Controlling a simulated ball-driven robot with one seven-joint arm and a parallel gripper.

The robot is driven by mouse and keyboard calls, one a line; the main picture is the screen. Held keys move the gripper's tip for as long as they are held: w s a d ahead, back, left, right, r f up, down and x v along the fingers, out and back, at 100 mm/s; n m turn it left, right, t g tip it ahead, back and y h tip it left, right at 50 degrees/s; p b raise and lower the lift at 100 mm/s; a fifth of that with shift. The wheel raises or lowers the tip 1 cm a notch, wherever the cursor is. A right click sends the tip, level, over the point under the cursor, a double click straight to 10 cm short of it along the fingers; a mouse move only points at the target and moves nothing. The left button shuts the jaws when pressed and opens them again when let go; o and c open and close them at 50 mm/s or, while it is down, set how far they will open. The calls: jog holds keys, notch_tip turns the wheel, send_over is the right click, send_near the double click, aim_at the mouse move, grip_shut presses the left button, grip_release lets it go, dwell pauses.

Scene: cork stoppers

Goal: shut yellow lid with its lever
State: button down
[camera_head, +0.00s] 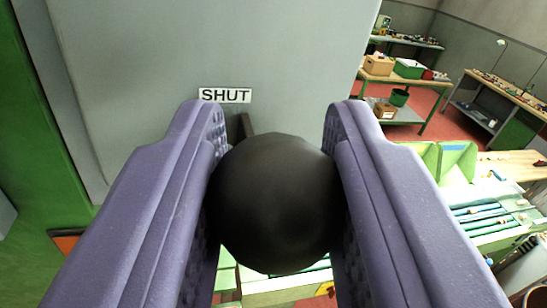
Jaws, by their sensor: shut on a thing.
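My gripper (275,190) fills the lower part of the view, with one purple finger on each side. It is shut on a round black knob (278,205), which touches both finger pads. A short dark lever shaft (246,126) shows behind the knob at its upper left, running toward a grey panel. A white label reading "SHUT" (225,95) is on the grey panel (200,45) just above the knob. No yellow lid can be made out; the fingers and knob hide much of the lower middle.
A green frame (35,140) stands at the left beside the panel. At the right is a light green bench area with bins (455,158) and rods. Farther back are workbenches with a cardboard box (378,65) and a green crate (409,69) on a red floor.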

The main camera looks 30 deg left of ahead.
jog(key=shift+r, duration=0.15)
jog(key=c, duration=0.8)
grip_release()
jog(key=shift+w, duration=0.1)
jog(key=v, duration=0.7)
jog(key=shift+s+d, duration=0.25)
jog(key=shift+s, duration=0.1)
